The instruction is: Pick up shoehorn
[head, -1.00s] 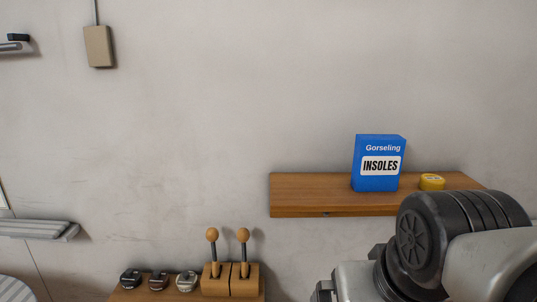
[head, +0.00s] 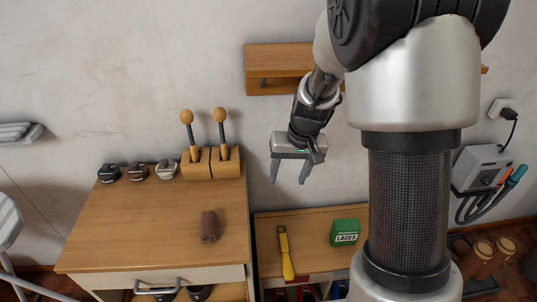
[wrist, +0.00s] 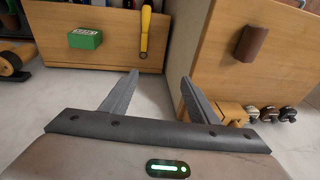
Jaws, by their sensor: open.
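A yellow shoehorn (head: 286,253) with a dark narrow end lies on the lower wooden surface, left of the green laces box. It also shows in the wrist view (wrist: 146,30), ahead of the fingers near the top edge. My gripper (head: 289,181) is open and empty, in the air above that lower surface, pointing down. In the wrist view its two fingers (wrist: 159,84) are spread apart with nothing between them. The shoehorn is well apart from the fingers.
A green laces box (head: 345,232) stands right of the shoehorn. The taller cabinet (head: 110,225) at left bears a brown roll (head: 209,226), two wooden-handled tools (head: 220,140) and several small tins (head: 138,171). A wall shelf (head: 270,60) hangs behind my arm.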

